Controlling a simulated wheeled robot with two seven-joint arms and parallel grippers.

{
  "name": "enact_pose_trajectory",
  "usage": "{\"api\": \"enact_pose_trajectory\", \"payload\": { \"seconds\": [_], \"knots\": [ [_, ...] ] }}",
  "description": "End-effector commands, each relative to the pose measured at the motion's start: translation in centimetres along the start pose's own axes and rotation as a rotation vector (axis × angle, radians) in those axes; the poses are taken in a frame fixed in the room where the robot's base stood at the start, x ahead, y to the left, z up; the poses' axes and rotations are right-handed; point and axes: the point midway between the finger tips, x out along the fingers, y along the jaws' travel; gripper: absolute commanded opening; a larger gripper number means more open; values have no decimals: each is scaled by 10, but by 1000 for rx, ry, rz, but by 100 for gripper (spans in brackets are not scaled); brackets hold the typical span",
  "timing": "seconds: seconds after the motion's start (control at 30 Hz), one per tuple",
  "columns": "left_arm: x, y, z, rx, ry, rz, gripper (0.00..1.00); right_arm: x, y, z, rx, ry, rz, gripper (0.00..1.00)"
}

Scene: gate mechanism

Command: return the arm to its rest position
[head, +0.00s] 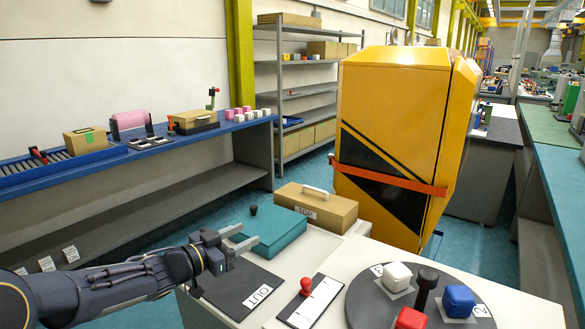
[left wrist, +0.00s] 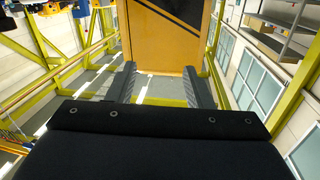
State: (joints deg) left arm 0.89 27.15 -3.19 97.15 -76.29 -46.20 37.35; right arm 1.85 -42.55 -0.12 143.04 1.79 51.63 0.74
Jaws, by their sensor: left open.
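My left arm comes in from the lower left in the head view. Its gripper (head: 241,237) is open, with nothing between its fingers. It is above the dark pad marked OUT (head: 238,289) and close to the front left of the teal block (head: 268,232). In the left wrist view the two fingers of the left gripper (left wrist: 160,80) stand wide apart and empty, with the yellow cabinet and floor beyond them. My right gripper is in neither view.
A round dark turntable (head: 362,305) carries a white cube (head: 397,275), a blue cube (head: 458,301), a red cube (head: 410,319) and a black post (head: 427,288). A red knob (head: 306,286), a tan box with handle (head: 318,207) and a tall yellow cabinet (head: 395,120) stand nearby.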

Motion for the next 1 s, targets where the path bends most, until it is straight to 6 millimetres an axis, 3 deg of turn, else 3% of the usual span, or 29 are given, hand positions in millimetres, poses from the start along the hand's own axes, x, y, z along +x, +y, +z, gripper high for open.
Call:
{"api": "enact_pose_trajectory", "payload": {
  "seconds": [0.03,0.1,0.23,0.37,0.4,0.5,0.6,0.73,0.83,1.0],
  "knots": [
    [-27,-19,-28,-5,-28,-140,46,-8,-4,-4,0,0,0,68],
    [-67,-37,-43,-43,-98,-324,46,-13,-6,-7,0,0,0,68],
    [-151,-40,-49,-176,-264,-586,46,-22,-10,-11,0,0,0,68],
    [-231,4,-31,-373,-463,-717,46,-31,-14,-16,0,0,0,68],
    [-252,26,-22,-441,-525,-727,46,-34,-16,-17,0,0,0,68],
    [-289,84,-2,-594,-660,-698,46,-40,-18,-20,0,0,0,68],
    [-311,139,13,-714,-758,-627,46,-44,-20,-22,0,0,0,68],
    [-325,189,23,-808,-832,-535,46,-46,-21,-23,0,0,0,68],
    [-329,208,26,-842,-858,-492,46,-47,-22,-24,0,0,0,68],
    [-330,214,28,-853,-869,-477,46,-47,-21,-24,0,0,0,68]
  ]
}}
